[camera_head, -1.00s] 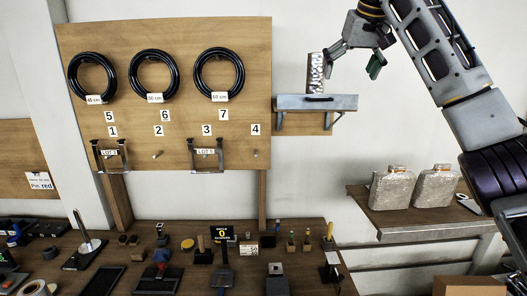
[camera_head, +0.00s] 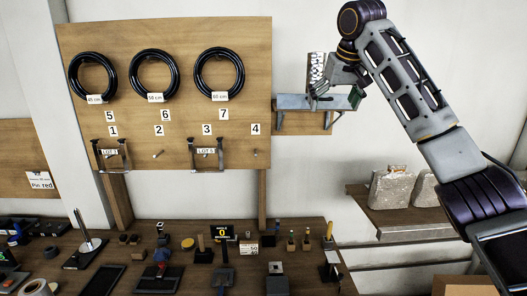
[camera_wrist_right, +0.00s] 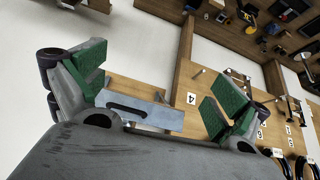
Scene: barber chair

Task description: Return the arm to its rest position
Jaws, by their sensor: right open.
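My right gripper (camera_head: 335,101) is in the upper right of the head view, in front of the small grey wall shelf (camera_head: 290,102). In the right wrist view its green-padded fingers (camera_wrist_right: 155,95) are spread apart with nothing between them. The grey shelf front (camera_wrist_right: 150,110) shows behind the gap. A patterned cylinder (camera_head: 316,66) stands on the shelf, partly behind the gripper. I cannot tell whether the gripper touches the shelf. My left gripper is not in view.
A pegboard (camera_head: 185,130) with black hoses (camera_head: 154,76) hangs on the wall. A crowded workbench (camera_head: 130,262) lies below. Bare wall lies between the shelves.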

